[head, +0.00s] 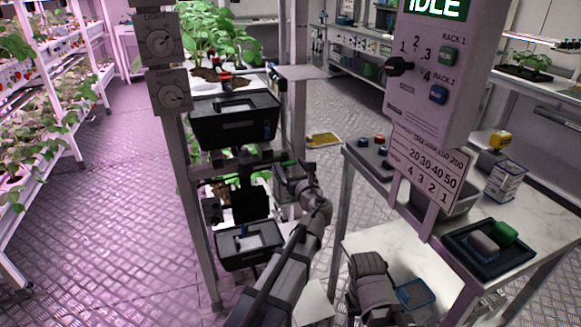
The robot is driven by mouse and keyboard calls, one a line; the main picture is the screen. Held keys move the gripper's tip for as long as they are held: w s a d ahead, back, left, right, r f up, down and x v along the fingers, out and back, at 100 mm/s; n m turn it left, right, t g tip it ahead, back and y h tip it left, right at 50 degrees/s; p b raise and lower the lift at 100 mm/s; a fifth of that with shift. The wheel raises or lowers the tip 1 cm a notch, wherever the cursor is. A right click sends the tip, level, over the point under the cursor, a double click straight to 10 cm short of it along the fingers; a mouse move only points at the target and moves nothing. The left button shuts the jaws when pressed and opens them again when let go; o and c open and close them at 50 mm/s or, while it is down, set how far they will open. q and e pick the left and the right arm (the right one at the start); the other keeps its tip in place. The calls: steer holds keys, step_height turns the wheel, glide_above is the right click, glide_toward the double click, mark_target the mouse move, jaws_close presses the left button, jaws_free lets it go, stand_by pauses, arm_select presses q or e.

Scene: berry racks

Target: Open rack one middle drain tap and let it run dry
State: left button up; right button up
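The rack (183,177) stands left of centre, with dials on its post, plants on top and a black bin (235,120) at its upper level. A smaller black bin (250,247) sits low on the rack. My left gripper (287,172) reaches to the rack's right side, between the two bins. A small green part (288,162), possibly a tap handle, shows right at its fingers; I cannot tell whether they touch it. The finger gap is too small to read. My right arm shows at the bottom centre; its fingertips cannot be made out.
A control panel (425,75) reading IDLE, with a selector knob and buttons, stands at right. A side table (480,205) holds a black tray (490,248) with green and grey items. A yellow tray (323,140) lies on the floor behind. The left aisle floor is clear.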

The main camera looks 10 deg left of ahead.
arm_select(q)
steer(key=c, duration=1.1)
steer(key=shift+n, duration=0.3)
steer(key=n, duration=0.3)
steer(key=shift+n, duration=0.3)
steer(key=n, duration=0.4)
steer(key=shift+n, duration=0.3)
steer(key=n, duration=0.4)
steer(key=shift+n, duration=2.5)
steer(key=shift+f, duration=0.1)
